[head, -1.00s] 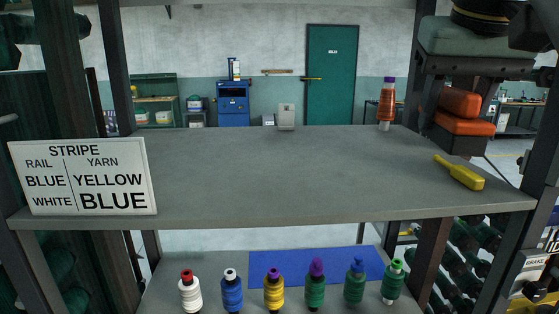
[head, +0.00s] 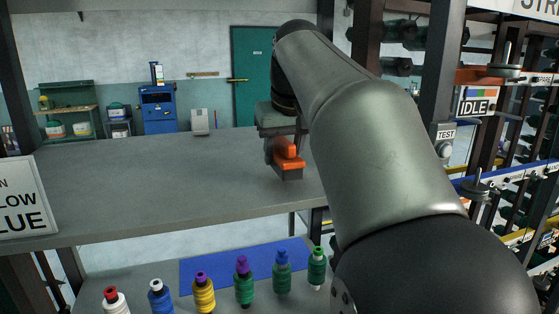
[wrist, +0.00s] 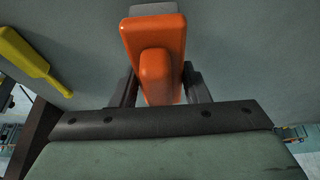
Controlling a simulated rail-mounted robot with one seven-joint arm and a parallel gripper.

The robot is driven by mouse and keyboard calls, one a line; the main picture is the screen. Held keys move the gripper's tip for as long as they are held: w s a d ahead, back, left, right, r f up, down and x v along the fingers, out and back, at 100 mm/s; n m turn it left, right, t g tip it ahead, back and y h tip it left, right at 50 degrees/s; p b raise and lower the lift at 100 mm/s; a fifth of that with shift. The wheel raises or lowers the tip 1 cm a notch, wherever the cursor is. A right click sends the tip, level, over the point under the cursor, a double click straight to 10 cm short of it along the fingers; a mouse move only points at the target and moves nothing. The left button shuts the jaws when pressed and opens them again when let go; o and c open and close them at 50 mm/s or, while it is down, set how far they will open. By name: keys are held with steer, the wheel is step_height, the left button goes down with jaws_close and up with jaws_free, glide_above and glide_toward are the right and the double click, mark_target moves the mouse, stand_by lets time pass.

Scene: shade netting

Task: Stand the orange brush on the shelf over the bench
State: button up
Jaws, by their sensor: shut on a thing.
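The orange brush (head: 287,160) is held by my gripper (head: 282,132) over the right part of the grey shelf (head: 150,185). It shows a block with a rounded raised grip and a greyish strip at its lower edge. In the wrist view the brush (wrist: 155,70) sits between the two dark fingers of my gripper (wrist: 158,88), which are closed on it. The underside of the brush is low over the shelf; I cannot tell whether it touches. My arm hides the right end of the shelf in the head view.
A yellow brush-like tool (wrist: 22,58) lies on the shelf left of my gripper in the wrist view. Several thread spools (head: 204,292) stand on the bench below, before a blue mat (head: 225,262). A sign (head: 22,198) hangs at left. The shelf's middle and left are clear.

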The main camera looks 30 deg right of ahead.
steer(key=shift+f, duration=1.05)
steer(key=shift+s+a+f, duration=0.1)
steer(key=o, duration=0.9)
steer(key=shift+o, duration=0.2)
steer(key=p+v, duration=0.1)
steer(key=v, duration=1.1)
